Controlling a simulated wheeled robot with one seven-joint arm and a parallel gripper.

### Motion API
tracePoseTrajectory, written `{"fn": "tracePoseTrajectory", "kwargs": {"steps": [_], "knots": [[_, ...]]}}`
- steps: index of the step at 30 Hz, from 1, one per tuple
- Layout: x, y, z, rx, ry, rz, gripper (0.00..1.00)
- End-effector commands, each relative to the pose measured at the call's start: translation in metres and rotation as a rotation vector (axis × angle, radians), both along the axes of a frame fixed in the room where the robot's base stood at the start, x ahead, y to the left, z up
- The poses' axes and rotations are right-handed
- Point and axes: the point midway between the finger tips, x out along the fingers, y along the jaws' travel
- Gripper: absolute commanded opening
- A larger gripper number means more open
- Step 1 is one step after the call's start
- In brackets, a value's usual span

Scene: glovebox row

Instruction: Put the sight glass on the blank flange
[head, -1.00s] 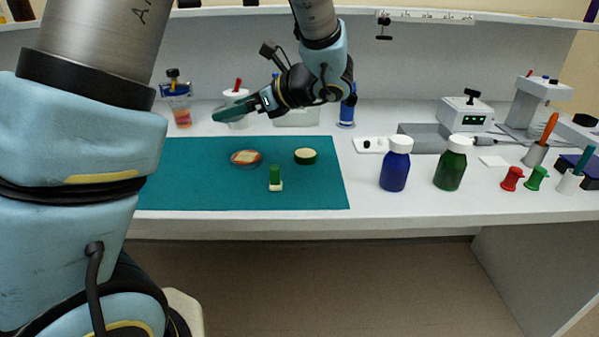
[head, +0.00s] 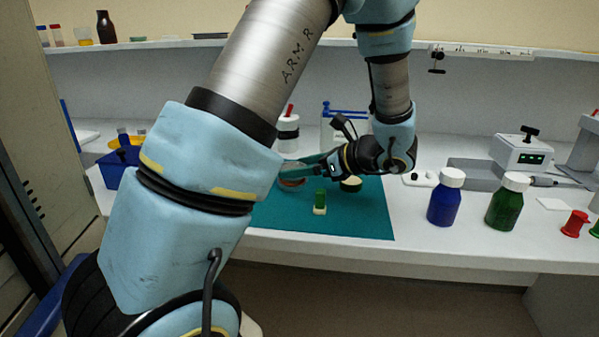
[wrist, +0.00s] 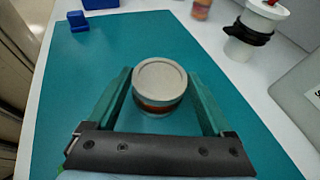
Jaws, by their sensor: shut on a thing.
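The sight glass appears to be a round piece with a pale grey top and an orange-brown band below it; it shows in the wrist view (wrist: 160,84) and partly in the head view (head: 291,183). My gripper (wrist: 160,92) has its green fingers closed on its two sides. In the head view my gripper (head: 291,172) covers much of it, low over the teal mat (head: 330,223). A low green round piece with a cream top (head: 351,185), which seems to be the blank flange, sits on the mat to the right, partly hidden by my wrist.
A small green and cream block (head: 320,201) stands on the mat in front. Blue (head: 445,200) and green (head: 507,204) bottles stand right of the mat. A white, black-banded container (head: 288,132) is behind. A blue bin (head: 118,168) is at left.

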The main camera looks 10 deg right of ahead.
Motion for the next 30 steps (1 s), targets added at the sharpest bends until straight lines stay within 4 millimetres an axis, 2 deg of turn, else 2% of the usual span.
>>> {"fn": "tracePoseTrajectory", "kwargs": {"steps": [3,14,15,18,27,30], "knots": [[0.0000,0.0006,-0.0118,0.003,0.000,0.001,0.00],[0.0000,0.0003,-0.0160,0.001,0.000,0.001,0.00],[-0.0002,0.0002,-0.0162,0.001,0.001,0.001,0.89],[-0.0002,0.0002,-0.0159,0.000,0.000,0.001,1.00],[-0.0002,0.0002,-0.0121,-0.001,-0.001,0.000,1.00],[-0.0049,-0.0075,-0.0097,-0.002,-0.001,-0.002,1.00]]}}
